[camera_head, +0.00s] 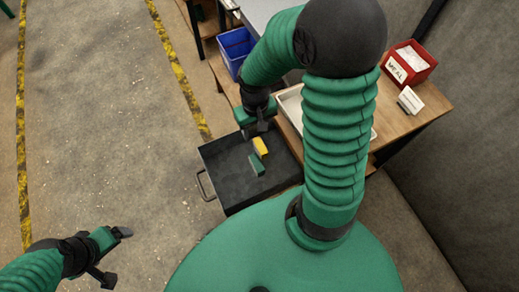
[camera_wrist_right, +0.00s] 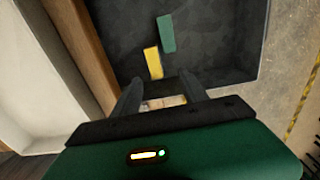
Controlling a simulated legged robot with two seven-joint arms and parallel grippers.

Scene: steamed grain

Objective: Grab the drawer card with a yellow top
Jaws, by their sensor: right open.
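The yellow-topped drawer card (camera_head: 261,146) stands in the open dark drawer (camera_head: 222,160). It also shows in the right wrist view (camera_wrist_right: 153,63), just beyond my fingertips. A green-topped card (camera_head: 257,166) is beside it, also seen in the right wrist view (camera_wrist_right: 167,34). My right gripper (camera_head: 256,131) is above the far side of the drawer, close to the yellow card. In the right wrist view its fingers (camera_wrist_right: 160,88) are apart with nothing gripped between them. My left gripper (camera_head: 117,256) hangs over the floor at the lower left, its two fingers spread and empty.
A wooden table (camera_head: 427,105) holds a red MEAL box (camera_head: 410,63), a small white sign (camera_head: 410,101) and a white tray (camera_head: 291,105) partly hidden by my right arm. A blue bin (camera_head: 236,48) is at the back. The drawer's walls and handle (camera_head: 205,187) border the cards.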

